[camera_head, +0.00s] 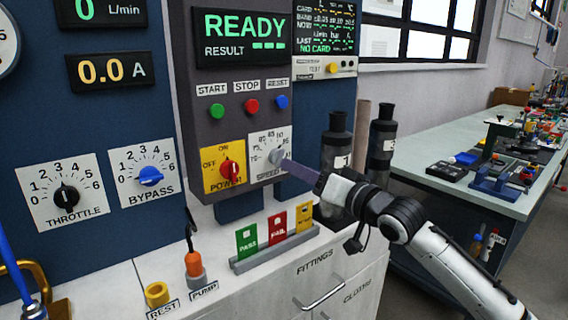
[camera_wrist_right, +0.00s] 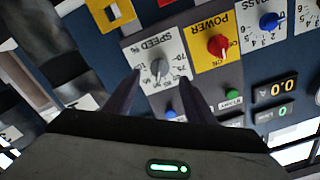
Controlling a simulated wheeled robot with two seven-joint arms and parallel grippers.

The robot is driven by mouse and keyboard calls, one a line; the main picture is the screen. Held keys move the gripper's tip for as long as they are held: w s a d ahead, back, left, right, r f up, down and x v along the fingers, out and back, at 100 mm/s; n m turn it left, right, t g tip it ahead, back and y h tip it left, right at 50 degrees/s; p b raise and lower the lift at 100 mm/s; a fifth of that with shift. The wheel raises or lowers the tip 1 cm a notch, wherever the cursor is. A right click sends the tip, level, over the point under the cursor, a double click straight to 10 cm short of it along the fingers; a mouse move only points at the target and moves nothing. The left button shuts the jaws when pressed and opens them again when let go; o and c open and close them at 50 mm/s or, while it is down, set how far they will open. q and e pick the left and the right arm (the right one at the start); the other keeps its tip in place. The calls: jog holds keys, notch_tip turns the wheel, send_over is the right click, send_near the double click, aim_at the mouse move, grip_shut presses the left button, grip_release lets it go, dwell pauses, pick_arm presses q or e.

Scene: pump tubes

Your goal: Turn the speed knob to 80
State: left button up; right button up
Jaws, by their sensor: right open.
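The speed knob (camera_head: 277,156) is a grey knob on a white dial plate marked SPEED, at the lower right of the dark control panel. It also shows in the right wrist view (camera_wrist_right: 158,68), where the picture is upside down. My right gripper (camera_head: 296,164) reaches in from the right at the knob. In the right wrist view its two dark fingers (camera_wrist_right: 155,90) are spread, with the knob between and beyond their tips. I cannot tell whether either finger touches the knob. The number the knob points to is too small to read surely. My left gripper is not in view.
The red power switch (camera_head: 231,170) on its yellow plate sits close left of the speed dial. Start, stop and reset buttons (camera_head: 252,106) are above. Green, red and yellow cards (camera_head: 278,229) stand in a rack below. Dark cylinders (camera_head: 337,140) stand right, behind my right gripper.

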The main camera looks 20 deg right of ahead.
aim_at(277, 157)
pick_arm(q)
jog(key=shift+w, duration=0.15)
pick_arm(e)
jog(key=x, duration=0.7)
jog(key=shift+f, duration=0.1)
jog(key=c, duration=1)
pick_arm(q)
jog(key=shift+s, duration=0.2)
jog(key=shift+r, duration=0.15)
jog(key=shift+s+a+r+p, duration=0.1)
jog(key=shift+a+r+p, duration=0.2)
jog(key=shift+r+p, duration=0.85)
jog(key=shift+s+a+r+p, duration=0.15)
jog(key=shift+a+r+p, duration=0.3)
jog(key=shift+p, duration=1.2)
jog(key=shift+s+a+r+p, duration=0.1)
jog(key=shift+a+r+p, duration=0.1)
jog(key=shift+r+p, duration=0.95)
pick_arm(e)
jog(key=shift+w+d+n, duration=0.1)
jog(key=shift+n, duration=2.8)
jog(key=shift+d+n, duration=0.1)
jog(key=shift+n, duration=2.8)
pick_arm(q)
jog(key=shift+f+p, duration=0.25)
jog(key=shift+p, duration=0.05)
